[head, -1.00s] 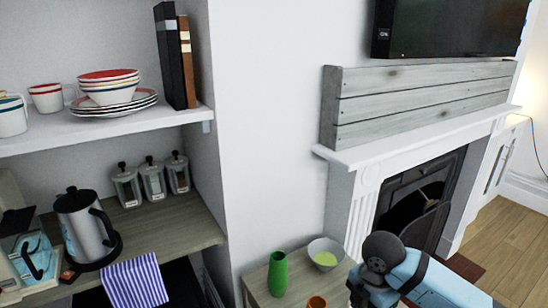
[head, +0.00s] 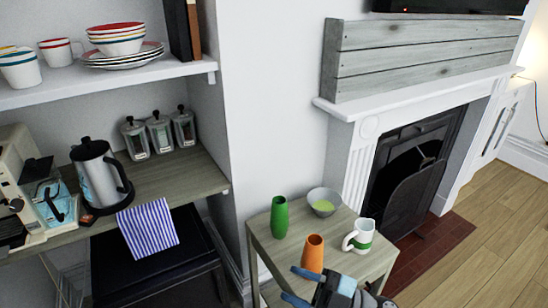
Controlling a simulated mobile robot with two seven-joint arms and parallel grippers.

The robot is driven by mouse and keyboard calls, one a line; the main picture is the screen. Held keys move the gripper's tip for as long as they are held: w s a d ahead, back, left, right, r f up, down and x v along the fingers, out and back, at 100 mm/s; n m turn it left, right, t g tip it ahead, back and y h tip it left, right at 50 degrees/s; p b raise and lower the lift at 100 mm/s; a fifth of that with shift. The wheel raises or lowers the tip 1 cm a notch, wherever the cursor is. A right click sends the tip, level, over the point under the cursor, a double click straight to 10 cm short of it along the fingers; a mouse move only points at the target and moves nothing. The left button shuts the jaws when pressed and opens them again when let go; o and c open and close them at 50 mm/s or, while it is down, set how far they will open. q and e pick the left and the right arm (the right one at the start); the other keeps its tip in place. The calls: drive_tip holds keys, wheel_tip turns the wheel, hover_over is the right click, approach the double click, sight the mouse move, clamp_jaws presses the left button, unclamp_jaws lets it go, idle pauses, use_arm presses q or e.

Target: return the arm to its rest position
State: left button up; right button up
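My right gripper (head: 299,286) shows at the bottom of the head view, over the front part of the small wooden table (head: 262,246). Its two blue fingers point left and are spread apart, with nothing seen between them. An orange vase (head: 312,252) stands on the table just behind the fingers in the picture; I cannot tell whether they touch. Most of my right arm is outside the picture. My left gripper is not in view.
The table also holds a green vase (head: 279,217), a grey bowl (head: 324,201) and a white-and-green mug (head: 359,236). A kettle (head: 99,177) and a striped cloth (head: 148,228) are on the left counter. Wooden floor (head: 480,245) is clear at right.

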drive_tip(key=w+d+f+m+t+h, duration=0.1)
drive_tip(key=d+f+m+t+h, duration=1.05)
drive_tip(key=m, duration=0.45)
drive_tip(key=s+d+f+m+g+h, duration=0.3)
drive_tip(key=s+f+g+h, duration=0.3)
drive_tip(key=s+f, duration=0.4)
use_arm(q)
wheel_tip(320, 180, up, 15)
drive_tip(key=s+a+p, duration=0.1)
drive_tip(key=p, duration=1.8)
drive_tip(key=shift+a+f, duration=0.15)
use_arm(e)
wheel_tip(320, 180, up, 14)
drive_tip(key=d, duration=0.1)
drive_tip(key=shift+s+f, duration=0.2)
drive_tip(key=shift+s, duration=0.1)
